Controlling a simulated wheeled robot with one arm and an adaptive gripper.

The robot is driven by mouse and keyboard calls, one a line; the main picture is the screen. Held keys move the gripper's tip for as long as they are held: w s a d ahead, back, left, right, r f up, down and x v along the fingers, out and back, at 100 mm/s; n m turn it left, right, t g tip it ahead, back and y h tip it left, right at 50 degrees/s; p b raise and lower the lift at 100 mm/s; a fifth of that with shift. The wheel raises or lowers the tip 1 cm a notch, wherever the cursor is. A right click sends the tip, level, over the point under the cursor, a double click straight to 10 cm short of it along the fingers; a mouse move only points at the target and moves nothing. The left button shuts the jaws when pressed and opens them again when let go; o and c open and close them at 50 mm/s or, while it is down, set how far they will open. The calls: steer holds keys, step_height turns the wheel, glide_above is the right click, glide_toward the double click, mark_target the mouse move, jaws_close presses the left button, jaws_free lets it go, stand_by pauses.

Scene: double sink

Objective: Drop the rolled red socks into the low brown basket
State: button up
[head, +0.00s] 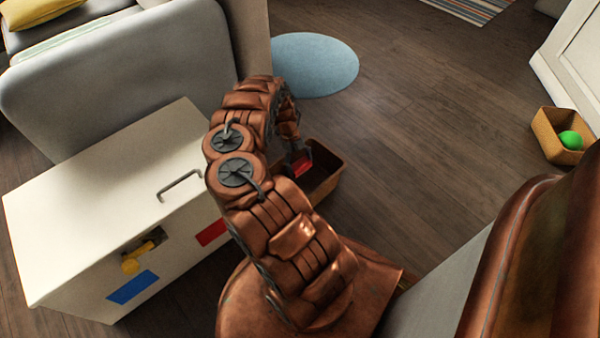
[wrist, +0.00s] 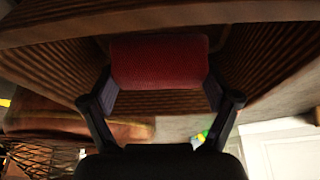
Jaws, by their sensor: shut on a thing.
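My gripper (wrist: 160,85) is shut on the rolled red socks (wrist: 160,62), with one dark finger at each end of the roll. In the head view my gripper (head: 300,157) is partly hidden behind my arm, and a bit of the red socks (head: 301,164) shows there. The low brown basket (head: 328,187) is under and around the gripper, partly hidden by my arm. In the wrist view the ribbed basket walls (wrist: 262,62) surround the socks on several sides. I cannot tell whether the socks touch the basket floor.
A white cabinet (head: 110,195) with a handle and coloured patches stands left of the basket. A second brown basket (head: 548,139) with a green ball (head: 571,140) is at the far right. A round blue rug (head: 315,65) lies behind. The wooden floor between is clear.

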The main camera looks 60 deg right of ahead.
mark_target(300, 171)
steer(key=shift+f+b, duration=0.95)
steer(key=shift+f, duration=1.4)
steer(key=shift+f, duration=0.65)
steer(key=o, duration=0.9)
steer(key=shift+o, duration=0.2)
steer(key=shift+r, duration=0.15)
steer(key=shift+r, duration=0.45)
steer(key=p+v, duration=0.3)
steer(key=v, duration=0.9)
steer(key=shift+p, duration=0.35)
